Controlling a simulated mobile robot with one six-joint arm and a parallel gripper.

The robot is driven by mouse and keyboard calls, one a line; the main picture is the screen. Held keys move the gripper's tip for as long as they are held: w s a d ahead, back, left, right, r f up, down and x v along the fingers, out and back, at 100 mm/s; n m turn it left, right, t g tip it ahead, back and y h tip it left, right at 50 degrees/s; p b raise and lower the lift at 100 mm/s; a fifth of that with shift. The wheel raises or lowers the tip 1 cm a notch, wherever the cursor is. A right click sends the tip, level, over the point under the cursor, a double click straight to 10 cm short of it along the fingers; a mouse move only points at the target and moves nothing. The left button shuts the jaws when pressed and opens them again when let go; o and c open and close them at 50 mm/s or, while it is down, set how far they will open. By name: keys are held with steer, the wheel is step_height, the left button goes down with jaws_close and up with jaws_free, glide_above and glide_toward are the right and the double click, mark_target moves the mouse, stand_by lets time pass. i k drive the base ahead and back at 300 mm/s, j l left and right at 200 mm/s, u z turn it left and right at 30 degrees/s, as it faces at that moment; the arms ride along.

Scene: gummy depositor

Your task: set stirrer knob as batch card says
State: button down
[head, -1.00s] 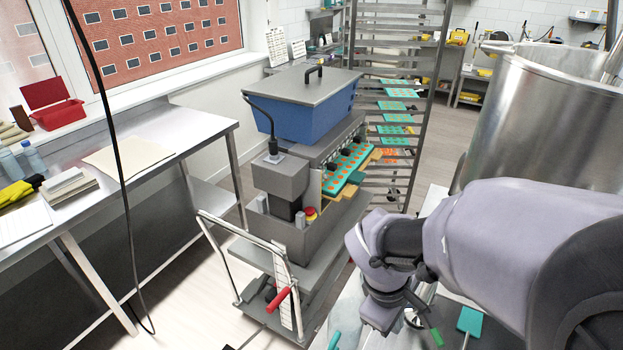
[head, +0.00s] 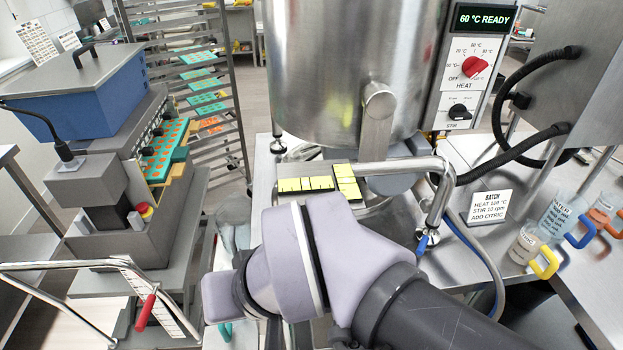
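The black stirrer knob (head: 459,112) is on the white control panel beside the steel kettle (head: 340,70), above the label STIR. Its scale marks are too small to read, and I cannot tell its setting. The batch card (head: 491,206) stands on the steel bench right of the kettle. It seems to read STIR 10 rpm and ADD CITRIC, with a HEAT line whose number is unclear. My arm crosses the lower middle, below and left of the panel. My gripper is hidden behind my arm links.
The red heat knob (head: 474,67) sits above the stirrer knob, under a display (head: 484,18) reading 60 °C READY. A bent steel pipe (head: 400,168) and black hoses run below the panel. Beakers (head: 528,243) with coloured handles stand at right. The blue-hopper depositor (head: 85,95) is at left.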

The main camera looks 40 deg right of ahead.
mark_target(458, 112)
steer(key=z, duration=1.6)
